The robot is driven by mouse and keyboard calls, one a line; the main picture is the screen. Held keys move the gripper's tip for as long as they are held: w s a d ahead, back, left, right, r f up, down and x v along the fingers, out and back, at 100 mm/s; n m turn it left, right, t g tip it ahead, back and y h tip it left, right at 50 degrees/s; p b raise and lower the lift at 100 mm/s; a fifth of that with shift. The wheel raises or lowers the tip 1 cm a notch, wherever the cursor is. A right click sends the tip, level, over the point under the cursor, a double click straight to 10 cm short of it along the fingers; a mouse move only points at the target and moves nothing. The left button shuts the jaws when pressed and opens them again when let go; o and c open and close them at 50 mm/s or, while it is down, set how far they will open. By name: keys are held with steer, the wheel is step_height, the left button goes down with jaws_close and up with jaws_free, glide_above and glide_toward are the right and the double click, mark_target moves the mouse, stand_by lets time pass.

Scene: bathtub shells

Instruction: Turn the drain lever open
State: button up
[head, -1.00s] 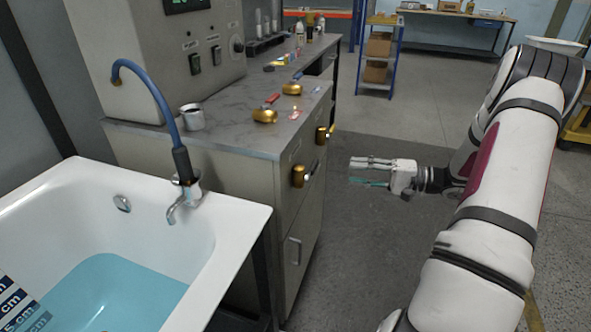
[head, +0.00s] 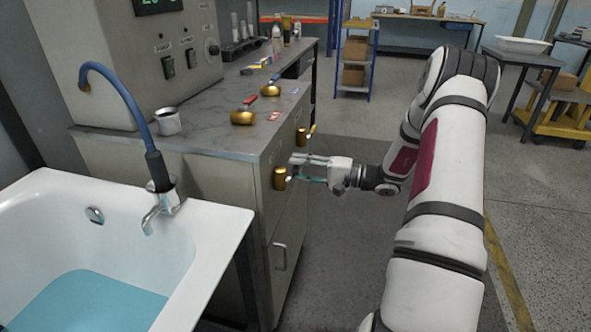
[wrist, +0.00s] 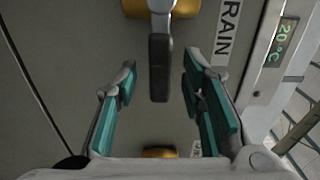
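The drain lever (wrist: 160,70) is a grey arm with a dark grip, coming down from a gold body at the top of the wrist view. A label reading "RAIN", its start cut off, is beside it. My gripper (wrist: 160,90) is open, with a teal-padded finger on each side of the lever in the picture. No contact shows, and I cannot tell the depth gap. In the head view my gripper (head: 293,168) is at the cabinet front by two gold fittings, a nearer one (head: 279,179) and a farther one (head: 301,136).
The cabinet (head: 200,180) stands beside the white bathtub (head: 215,222), which holds blue water. A second gold fitting (wrist: 160,152) shows low in the wrist view. A cabinet handle (head: 280,256) is below. The floor right of my arm is open.

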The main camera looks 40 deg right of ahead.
steer(key=shift+w+a, duration=0.45)
steer(key=shift+w, duration=0.05)
jaws_close()
steer(key=shift+f, duration=0.15)
steer(key=shift+s+a+f+m+p, duration=0.75)
steer(key=shift+f+m+p, duration=0.25)
steer(key=shift+m, duration=2.05)
steer(key=shift+s+a+f+m+p, duration=0.55)
steer(key=shift+a+f+m+p, duration=0.4)
steer(key=shift+m, duration=2.05)
steer(key=shift+s+a+f+m+p, duration=0.7)
steer(key=shift+f+m+p, duration=0.35)
steer(key=shift+m, duration=2)
